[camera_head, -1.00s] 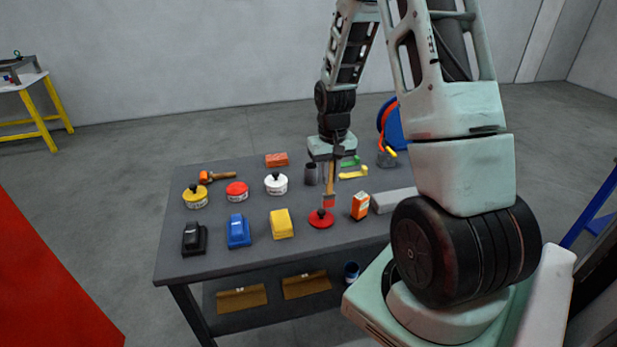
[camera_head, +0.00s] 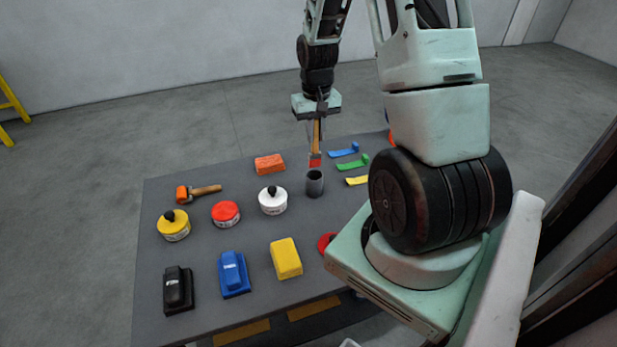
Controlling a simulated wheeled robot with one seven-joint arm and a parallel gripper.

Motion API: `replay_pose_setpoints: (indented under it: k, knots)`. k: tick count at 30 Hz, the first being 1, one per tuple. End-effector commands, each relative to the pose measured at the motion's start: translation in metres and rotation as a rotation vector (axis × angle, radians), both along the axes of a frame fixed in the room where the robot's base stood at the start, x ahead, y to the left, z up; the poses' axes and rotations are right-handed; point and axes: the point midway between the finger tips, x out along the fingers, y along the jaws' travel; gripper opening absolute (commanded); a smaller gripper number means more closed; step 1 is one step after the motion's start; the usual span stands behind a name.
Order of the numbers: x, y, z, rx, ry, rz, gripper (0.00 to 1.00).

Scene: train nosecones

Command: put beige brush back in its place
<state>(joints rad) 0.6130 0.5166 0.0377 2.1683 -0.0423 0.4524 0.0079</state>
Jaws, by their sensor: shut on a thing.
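My gripper (camera_head: 319,113) points down over the back of the grey table and is shut on the beige brush. The beige brush (camera_head: 317,134) hangs upright below it, with a tan handle at the top and a red end at the bottom. A dark grey cylindrical cup (camera_head: 314,184) stands open on the table. The brush's red end is just above the cup's rim in the picture. I cannot tell whether it is exactly over the opening.
An orange block (camera_head: 270,164) and a white tin (camera_head: 273,201) stand left of the cup. Blue, green (camera_head: 352,163) and yellow scraper-like tools lie to its right. My arm covers the table's right side.

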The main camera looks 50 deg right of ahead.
Motion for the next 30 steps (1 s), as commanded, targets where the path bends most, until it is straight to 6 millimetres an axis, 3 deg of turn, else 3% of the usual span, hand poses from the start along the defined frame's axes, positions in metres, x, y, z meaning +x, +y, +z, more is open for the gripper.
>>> replay_pose_setpoints:
  k: [12, 19, 25, 30]
  knots:
    - [0.000, 0.000, -0.060, 0.001, 0.001, 0.001, 0.00]
    - [0.000, 0.000, -0.073, 0.001, 0.001, 0.000, 0.00]
    - [0.000, 0.000, -0.099, 0.001, 0.001, -0.001, 0.00]
    - [0.000, 0.000, -0.100, 0.000, 0.000, 0.000, 0.00]
